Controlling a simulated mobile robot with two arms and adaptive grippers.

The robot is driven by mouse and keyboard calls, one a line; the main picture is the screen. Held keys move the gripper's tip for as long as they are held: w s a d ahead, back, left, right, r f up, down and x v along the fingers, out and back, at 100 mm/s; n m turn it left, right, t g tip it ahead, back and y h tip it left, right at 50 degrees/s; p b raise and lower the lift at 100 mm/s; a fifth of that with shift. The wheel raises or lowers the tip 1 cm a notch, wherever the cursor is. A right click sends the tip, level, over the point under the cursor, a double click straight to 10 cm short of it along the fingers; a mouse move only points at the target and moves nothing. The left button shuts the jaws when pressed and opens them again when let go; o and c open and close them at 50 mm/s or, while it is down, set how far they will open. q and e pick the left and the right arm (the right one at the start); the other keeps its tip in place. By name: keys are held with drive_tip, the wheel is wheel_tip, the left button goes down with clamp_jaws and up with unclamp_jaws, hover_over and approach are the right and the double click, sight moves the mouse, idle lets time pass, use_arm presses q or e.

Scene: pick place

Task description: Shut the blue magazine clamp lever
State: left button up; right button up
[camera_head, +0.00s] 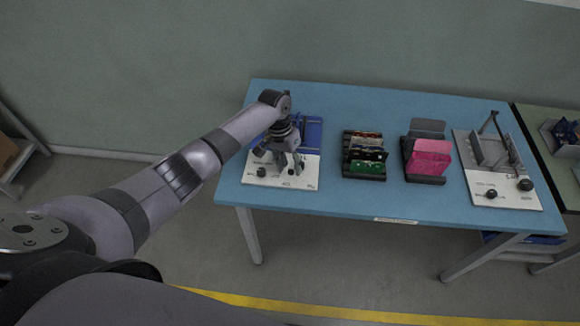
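The blue magazine (313,133) stands on a white base plate (306,180) at the left end of the blue table. My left gripper (281,164) points down over this plate, in front of the blue magazine, and hides part of it. I cannot tell whether its fingers are apart or touch anything. Two black knobs, a left one (261,172) and a right one (291,171), show low on the plate near the fingers. I cannot make out the clamp lever or its position behind the gripper. My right gripper is not in view.
A black rack (347,158) with several boards stands mid-table, beside a dark holder with pink cards (428,158). At the right is a similar white plate with a grey magazine (490,150) and black knobs. The table's (350,205) front strip is clear.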

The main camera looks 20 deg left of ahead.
use_arm(q)
wheel_tip(320, 180, up, 11)
drive_tip(key=a, duration=0.2)
drive_tip(key=shift+w+f, duration=0.15)
drive_tip(key=shift+f, duration=0.05)
drive_tip(key=shift+a, duration=0.1)
